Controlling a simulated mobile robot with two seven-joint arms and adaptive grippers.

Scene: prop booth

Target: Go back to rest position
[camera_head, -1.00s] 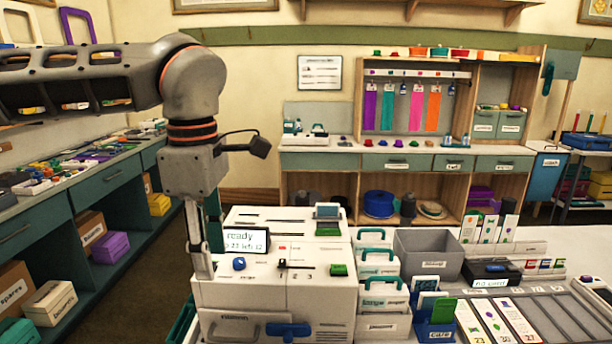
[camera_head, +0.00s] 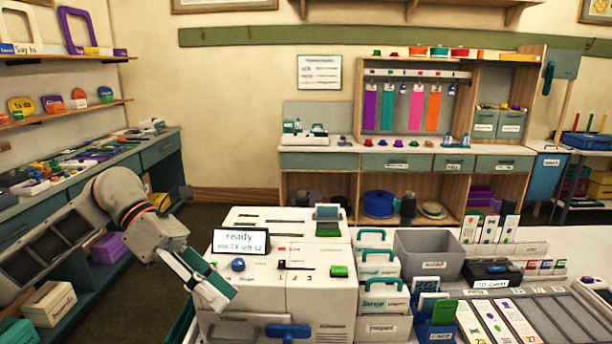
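My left arm comes in low from the left edge. My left gripper (camera_head: 217,290) is tilted down and to the right, with its fingertips by the left front of the white machine (camera_head: 258,290). I cannot tell if the fingertips touch the machine, and the frames do not show clearly whether the fingers are apart. I see no object held between them. My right gripper is not in view.
Right of the machine stand labelled bins (camera_head: 384,327), an open grey bin (camera_head: 428,255) and a card tray (camera_head: 550,310). A cluttered teal bench (camera_head: 112,170) runs along the left, with boxes beneath. A shelf unit (camera_head: 400,160) stands at the back. The floor between is clear.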

